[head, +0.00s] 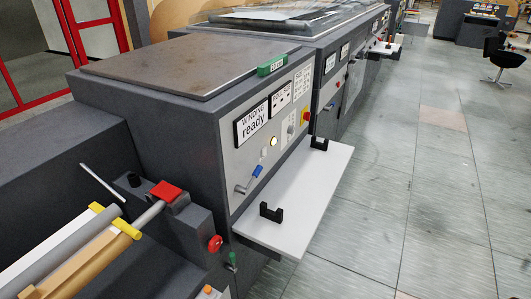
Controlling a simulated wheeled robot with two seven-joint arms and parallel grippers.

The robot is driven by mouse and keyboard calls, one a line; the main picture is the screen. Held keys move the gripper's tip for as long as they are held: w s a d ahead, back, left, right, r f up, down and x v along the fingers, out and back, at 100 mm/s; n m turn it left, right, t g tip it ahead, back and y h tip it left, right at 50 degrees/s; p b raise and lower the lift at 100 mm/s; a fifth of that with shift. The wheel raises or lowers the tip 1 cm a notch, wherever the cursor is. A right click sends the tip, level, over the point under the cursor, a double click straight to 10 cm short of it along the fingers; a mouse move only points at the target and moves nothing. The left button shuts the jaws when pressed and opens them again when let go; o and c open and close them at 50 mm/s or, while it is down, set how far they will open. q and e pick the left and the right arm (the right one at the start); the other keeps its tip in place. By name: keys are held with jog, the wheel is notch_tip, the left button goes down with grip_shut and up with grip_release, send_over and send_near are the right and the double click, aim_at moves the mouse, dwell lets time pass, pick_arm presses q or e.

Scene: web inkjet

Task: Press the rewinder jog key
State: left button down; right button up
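The rewinder's grey control panel (240,158) faces right in the middle of the view. Smaller buttons and labels lie further along the panel. An orange button (207,289) shows on a light box at the bottom edge. I cannot tell which control is the jog key; no label for it is readable. Neither of my grippers is in view.
A white shelf (296,207) with two black cradles juts out below the panel. A roller with yellow ends (127,229) and a red knob (215,243) are at lower left. The floor (385,210) to the right is clear; a chair (503,68) stands far back.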

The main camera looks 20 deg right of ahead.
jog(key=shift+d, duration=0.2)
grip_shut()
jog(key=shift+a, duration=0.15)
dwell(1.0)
